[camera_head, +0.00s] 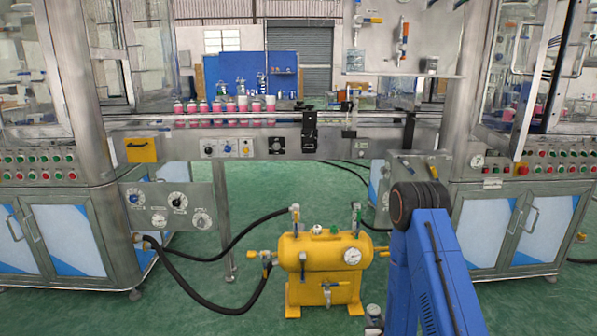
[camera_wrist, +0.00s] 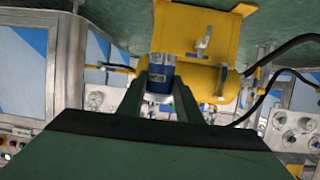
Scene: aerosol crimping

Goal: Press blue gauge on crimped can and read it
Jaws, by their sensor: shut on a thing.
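In the wrist view my gripper (camera_wrist: 161,92) is shut on a small blue cylinder with a pale band, which looks like the blue gauge (camera_wrist: 161,70). No dial face or reading shows on it. The gripper and gauge are in front of the yellow tank in that view, apart from any can that I can see. In the head view a row of pink-and-white cans (camera_head: 225,106) stands on the conveyor at the back left. I cannot tell which can is crimped. My gripper cannot be made out in the head view.
A yellow tank (camera_head: 318,268) with its own gauge and black hoses stands on the green floor; it also shows in the wrist view (camera_wrist: 195,30). Steel machine cabinets (camera_head: 65,240) and (camera_head: 520,235) flank it. The conveyor (camera_head: 280,119) crosses behind.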

